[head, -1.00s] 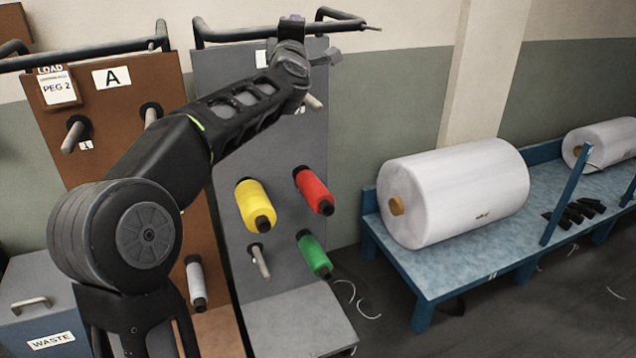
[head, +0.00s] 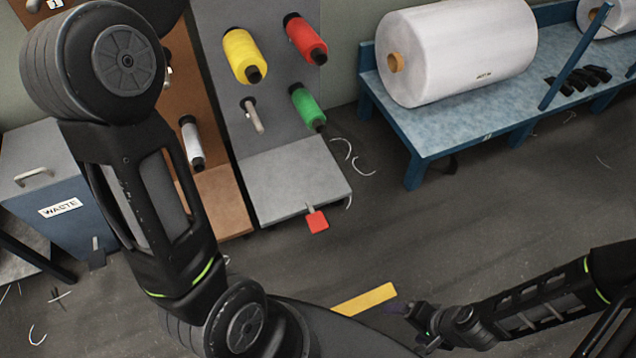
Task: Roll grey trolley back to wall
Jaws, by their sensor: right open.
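The grey trolley (head: 290,181) stands upright beside the brown trolley, with its flat base on the floor. Its panel carries a yellow spool (head: 243,55), a red spool (head: 305,39), a green spool (head: 307,107) and one bare peg (head: 252,115). A red pedal (head: 317,221) sticks out at the base's front edge. The trolley's top and handle are out of view. My right gripper (head: 404,310) is open, low at the bottom right, apart from the trolley. My left arm crosses the left foreground and bottom; its gripper is not in view.
The brown trolley (head: 222,198) and a blue WASTE bin (head: 70,215) stand to the left. A blue bench (head: 440,130) with white rolls (head: 460,50) stands to the right. A yellow strip (head: 365,299) lies near my right gripper. Floor before the grey trolley is mostly clear, with thread scraps.

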